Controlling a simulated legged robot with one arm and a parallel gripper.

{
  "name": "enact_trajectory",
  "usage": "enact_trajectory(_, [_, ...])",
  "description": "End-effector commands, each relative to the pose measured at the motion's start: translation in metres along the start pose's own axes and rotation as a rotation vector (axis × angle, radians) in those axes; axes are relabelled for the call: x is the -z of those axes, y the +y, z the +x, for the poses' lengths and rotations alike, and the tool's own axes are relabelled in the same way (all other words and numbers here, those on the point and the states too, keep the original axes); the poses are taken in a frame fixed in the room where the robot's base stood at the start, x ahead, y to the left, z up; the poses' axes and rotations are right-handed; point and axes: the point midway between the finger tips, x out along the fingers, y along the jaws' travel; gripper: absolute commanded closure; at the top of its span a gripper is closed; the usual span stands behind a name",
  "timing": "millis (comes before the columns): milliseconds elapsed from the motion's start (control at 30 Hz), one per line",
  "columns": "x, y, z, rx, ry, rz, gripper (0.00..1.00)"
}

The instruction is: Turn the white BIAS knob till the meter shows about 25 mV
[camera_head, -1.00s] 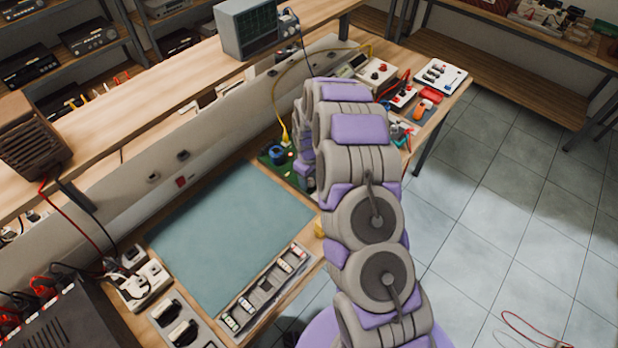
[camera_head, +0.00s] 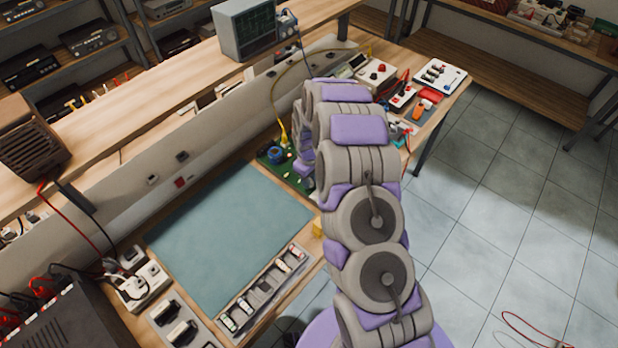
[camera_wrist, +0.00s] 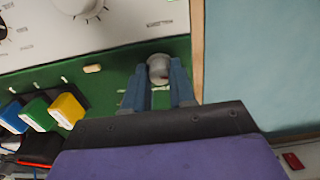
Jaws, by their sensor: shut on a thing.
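In the wrist view, the pale grey-white knob (camera_wrist: 158,66) sits on a green board (camera_wrist: 112,68) near its right edge. My gripper (camera_wrist: 160,82) has its two blue fingers on either side of the knob and is shut on it. White lettering beside the knob is too small to read. In the head view, my arm hides the gripper and the knob; part of the green board (camera_head: 264,158) shows left of the arm. A small box with a display (camera_head: 356,62) stands beyond the arm; I cannot read any value on it.
A teal mat (camera_head: 228,235) beside the board is clear. A yellow cable (camera_head: 278,100) drops to the board.

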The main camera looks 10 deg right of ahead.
Motion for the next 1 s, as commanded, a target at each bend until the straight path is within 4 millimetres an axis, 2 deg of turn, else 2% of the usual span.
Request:
enact_trajectory(367, [0.0006,0.0008,-0.0018,-0.002,0.002,0.174,1.00])
enact_trajectory(1000, [0.0010,0.0016,-0.0026,-0.002,0.006,0.775,1.00])
